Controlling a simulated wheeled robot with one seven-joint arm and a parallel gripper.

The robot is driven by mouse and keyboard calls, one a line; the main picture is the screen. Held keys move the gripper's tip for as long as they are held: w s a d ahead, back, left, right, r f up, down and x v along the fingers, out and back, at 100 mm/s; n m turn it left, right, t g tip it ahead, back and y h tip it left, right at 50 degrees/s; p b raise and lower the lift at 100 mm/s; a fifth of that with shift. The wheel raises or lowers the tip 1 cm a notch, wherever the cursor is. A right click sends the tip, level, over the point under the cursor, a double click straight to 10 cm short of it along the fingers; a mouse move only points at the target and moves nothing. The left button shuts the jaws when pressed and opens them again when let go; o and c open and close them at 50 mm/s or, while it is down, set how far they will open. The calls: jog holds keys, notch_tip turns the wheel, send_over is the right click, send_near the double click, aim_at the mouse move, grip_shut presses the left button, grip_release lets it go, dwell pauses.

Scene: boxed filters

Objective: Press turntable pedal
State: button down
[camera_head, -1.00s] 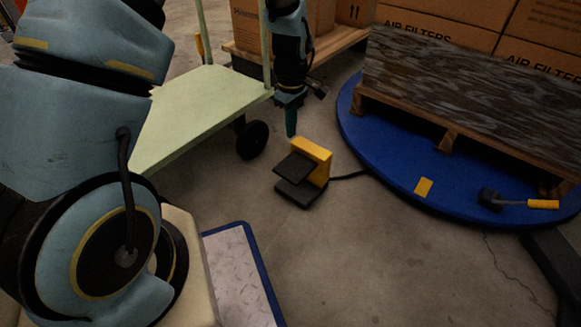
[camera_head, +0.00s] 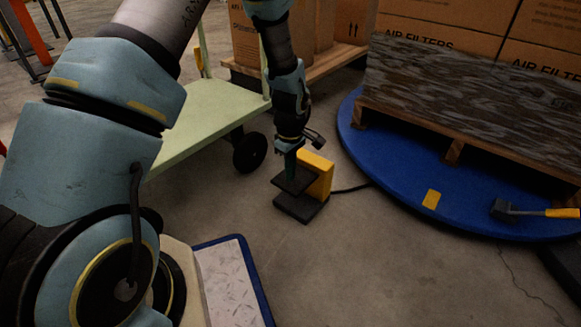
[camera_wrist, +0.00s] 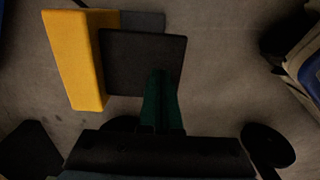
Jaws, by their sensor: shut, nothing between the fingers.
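The turntable pedal (camera_head: 318,174) is a yellow housing with a black tread plate (camera_head: 287,185) and a black base, standing on the floor. A cable runs from it to the blue turntable (camera_head: 400,188) at the right. My gripper (camera_head: 290,176) points down with its green fingers shut and empty, its tips at the tread plate in the head view. In the wrist view the shut fingertips (camera_wrist: 160,75) overlap the lower right part of the black plate (camera_wrist: 140,62), with the yellow housing (camera_wrist: 75,60) to the left. I cannot tell whether the tips touch the plate.
A pale green cart (camera_head: 205,115) with black wheels stands left of the pedal. A wooden pallet with boxed air filters (camera_head: 440,50) rests on the turntable. A black tool with a yellow handle (camera_head: 530,212) lies on the turntable.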

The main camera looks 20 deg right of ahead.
aim_at(288, 185)
jog(key=shift+f, duration=0.55)
jog(key=shift+s+a+f+p, duration=0.1)
jog(key=shift+s+p, duration=0.05)
jog(key=shift+p, duration=0.45)
jog(key=shift+s+a+f+p, duration=0.1)
jog(key=shift+a+f+p, duration=0.15)
jog(key=shift+f+p, duration=0.65)
jog(key=shift+a+f+p, duration=0.15)
jog(key=shift+f+p, duration=0.2)
jog(key=shift+f, duration=0.3)
jog(key=s+a+r+p, duration=0.2)
jog(key=r+p, duration=0.6)
jog(key=r, duration=0.6)
jog(key=shift+a, duration=0.7)
